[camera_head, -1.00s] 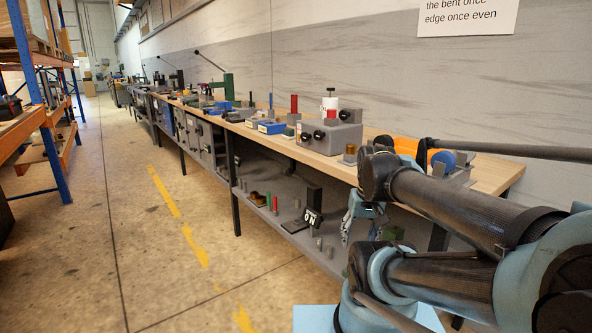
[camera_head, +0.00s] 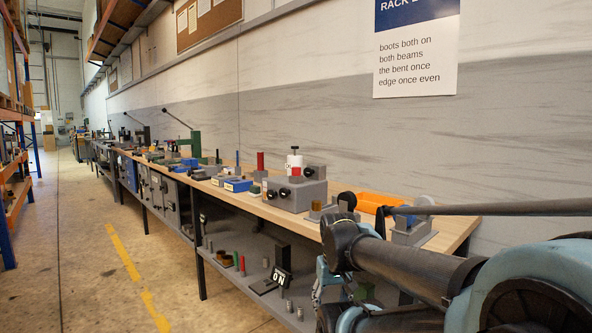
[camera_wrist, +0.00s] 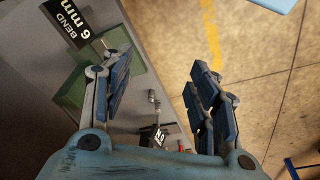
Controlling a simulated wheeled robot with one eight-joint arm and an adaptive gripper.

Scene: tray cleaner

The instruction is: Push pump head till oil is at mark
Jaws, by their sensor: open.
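A white cylinder with a black top (camera_head: 293,160) stands at the grey box on the bench. It may be the pump, but I cannot tell. No oil level or mark can be made out. My gripper (camera_wrist: 160,68) is open and empty in the wrist view, its blue-padded fingers wide apart and pointing down past the lower shelf and floor. In the head view my gripper (camera_head: 322,282) is at the bench's front side, partly hidden by my arm, below the bench top and apart from the white cylinder.
The grey box (camera_head: 290,194) has black knobs and a red post (camera_head: 261,162) beside it. An orange part (camera_head: 378,202) lies to the right. The lower shelf (camera_head: 240,262) holds small posts and a black sign (camera_head: 281,278). The aisle floor (camera_head: 80,260) is clear at left.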

